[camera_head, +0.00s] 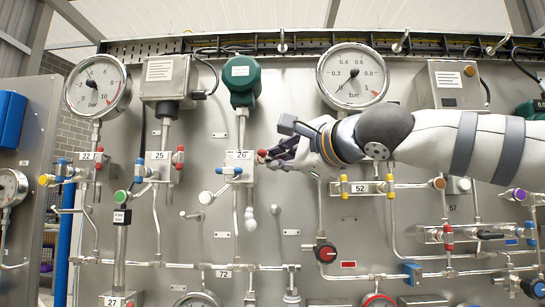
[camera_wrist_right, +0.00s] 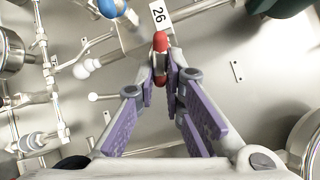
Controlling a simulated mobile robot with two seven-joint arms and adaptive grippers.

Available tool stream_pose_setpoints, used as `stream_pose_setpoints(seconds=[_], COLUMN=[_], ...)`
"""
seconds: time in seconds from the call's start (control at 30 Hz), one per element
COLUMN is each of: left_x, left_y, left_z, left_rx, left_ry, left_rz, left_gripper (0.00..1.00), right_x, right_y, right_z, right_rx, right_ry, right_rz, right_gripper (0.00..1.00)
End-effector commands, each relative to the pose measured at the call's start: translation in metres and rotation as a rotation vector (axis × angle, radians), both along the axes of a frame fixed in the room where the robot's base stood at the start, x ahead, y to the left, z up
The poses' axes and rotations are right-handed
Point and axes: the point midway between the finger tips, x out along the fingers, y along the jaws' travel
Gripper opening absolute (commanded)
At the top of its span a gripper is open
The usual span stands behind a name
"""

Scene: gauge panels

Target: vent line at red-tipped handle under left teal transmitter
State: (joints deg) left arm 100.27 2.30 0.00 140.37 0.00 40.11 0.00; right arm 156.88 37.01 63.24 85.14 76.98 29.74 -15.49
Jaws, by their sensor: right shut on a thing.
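The left teal transmitter (camera_head: 242,80) hangs on the panel above the manifold block with tag 26 (camera_head: 238,156). That tag also shows in the wrist view (camera_wrist_right: 158,15). The red-tipped handle (camera_head: 262,153) sits at the right side of this block; in the wrist view (camera_wrist_right: 160,41) it shows two red ends. My right gripper (camera_head: 277,155) reaches in from the right. In the wrist view its fingers (camera_wrist_right: 161,76) are closed around the handle, hiding part of it. My left gripper is in neither view.
A large gauge (camera_head: 353,76) is above my right arm. Pipes cross the panel below.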

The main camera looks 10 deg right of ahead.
Motion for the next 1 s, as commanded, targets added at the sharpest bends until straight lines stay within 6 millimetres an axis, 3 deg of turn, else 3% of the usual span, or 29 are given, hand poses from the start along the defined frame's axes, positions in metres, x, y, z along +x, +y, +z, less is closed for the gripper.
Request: stream_pose_setpoints(seconds=[0.1,0.3,0.57,0.6,0.67,1.0], left_x=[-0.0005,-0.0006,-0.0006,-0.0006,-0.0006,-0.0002], left_y=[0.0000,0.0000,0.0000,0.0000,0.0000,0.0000], left_z=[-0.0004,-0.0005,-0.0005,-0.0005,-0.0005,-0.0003], left_rx=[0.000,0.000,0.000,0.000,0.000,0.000], left_ry=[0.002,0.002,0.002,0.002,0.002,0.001], left_rz=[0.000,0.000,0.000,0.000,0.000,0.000], left_gripper=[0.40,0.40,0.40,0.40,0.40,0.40], right_x=[0.0017,0.0018,0.0021,0.0023,0.0021,0.0005], right_y=[0.0001,-0.0007,-0.0007,-0.0007,-0.0007,-0.0012], right_z=[-0.0025,0.0007,0.0007,0.0003,0.0005,0.0025], right_rx=[-0.018,-0.270,-0.308,-0.306,-0.305,-0.301], right_ry=[-0.002,-0.087,-0.099,-0.098,-0.098,-0.101], right_rz=[0.000,-0.001,-0.001,-0.001,-0.001,-0.001], right_gripper=[0.00,0.00,0.00,0.19,0.30,0.30])
